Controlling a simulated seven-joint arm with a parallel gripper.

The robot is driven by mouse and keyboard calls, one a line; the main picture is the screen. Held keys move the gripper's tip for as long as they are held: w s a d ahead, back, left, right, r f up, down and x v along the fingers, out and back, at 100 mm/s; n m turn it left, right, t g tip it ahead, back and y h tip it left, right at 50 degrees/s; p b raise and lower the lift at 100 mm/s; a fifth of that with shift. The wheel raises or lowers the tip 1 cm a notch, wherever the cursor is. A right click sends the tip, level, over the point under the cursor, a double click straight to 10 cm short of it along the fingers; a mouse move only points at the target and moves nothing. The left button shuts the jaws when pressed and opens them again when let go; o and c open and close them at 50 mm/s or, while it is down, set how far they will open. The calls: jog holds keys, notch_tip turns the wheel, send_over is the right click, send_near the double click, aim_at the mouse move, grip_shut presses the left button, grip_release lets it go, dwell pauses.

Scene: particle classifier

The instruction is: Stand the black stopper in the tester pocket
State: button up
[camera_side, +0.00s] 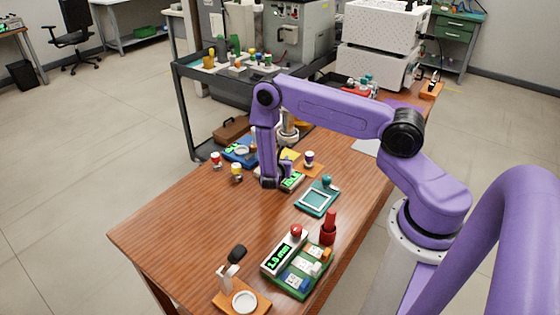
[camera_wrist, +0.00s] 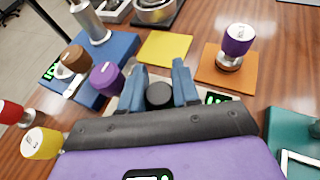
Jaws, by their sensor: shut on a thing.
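The black stopper (camera_wrist: 159,96) shows in the wrist view as a dark round top between the two blue fingers of my gripper (camera_wrist: 160,74). My gripper is shut on it. In the side view my gripper (camera_side: 272,182) points down at the table beside a pale device with a green display (camera_side: 292,181); the stopper is hidden there. The same display (camera_wrist: 216,98) shows just right of the fingers in the wrist view. My gripper and wrist cover most of this device. I cannot tell whether the stopper's base is in a pocket or above it.
A blue board (camera_wrist: 118,48) with a green display carries brown-topped and purple-topped pieces. A yellow square (camera_wrist: 165,48) is bare; an orange square (camera_wrist: 212,74) holds a purple-topped stopper (camera_wrist: 238,40). A teal tray (camera_side: 309,208) is nearby.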

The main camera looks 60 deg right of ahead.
jog(key=o, duration=0.8)
jog(key=shift+f, duration=0.1)
jog(key=shift+c, duration=0.2)
jog(key=shift+a+r, duration=0.15)
jog(key=shift+r, duration=0.1)
jog(key=s+a+r+m+g, duration=0.1)
jog(key=s+a+r+m, duration=0.1)
jog(key=s+a+r, duration=0.3)
jog(key=s+a+r+m+g, duration=0.1)
jog(key=s+a+r+m, duration=0.15)
jog(key=a+r, duration=0.5)
jog(key=s+a+r+m+g+y, duration=0.1)
jog(key=s+a+r+m+y, duration=0.1)
jog(key=s, duration=0.6)
jog(key=s+a+r+m+g+y, duration=0.1)
jog(key=s+a+r+m+y, duration=0.1)
jog(key=s+a+r+y, duration=0.2)
jog(key=s+a+r+m+g+y, duration=0.2)
jog(key=s+a+r+y, duration=0.2)
jog(key=s, duration=0.9)
notch_tip(320, 180, up, 4)
jog(key=y, duration=0.2)
jog(key=shift+y, duration=0.3)
